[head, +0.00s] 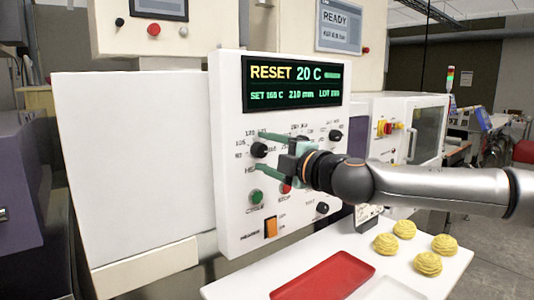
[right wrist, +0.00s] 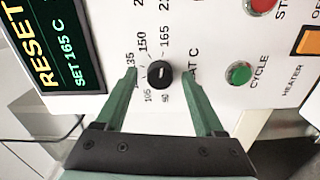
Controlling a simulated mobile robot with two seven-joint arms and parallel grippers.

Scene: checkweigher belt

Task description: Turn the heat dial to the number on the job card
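The heat dial (head: 259,150) is a black round knob on the white control panel. In the right wrist view the dial (right wrist: 160,74) has a short white mark and numbers around it, with 135, 150 and 165 readable. My right gripper (head: 260,152) is open, its green fingers on either side of the dial with gaps between. The display (head: 294,84) reads RESET 20 C; its set line reads SET 165 C in the right wrist view (right wrist: 62,55). My left gripper is out of view.
A green button (head: 256,197), a red button (head: 285,188) and an orange switch (head: 270,227) sit below the dial. Other black knobs (head: 336,136) lie right. A red tray (head: 325,278) and several yellow nests (head: 428,263) are on the white table.

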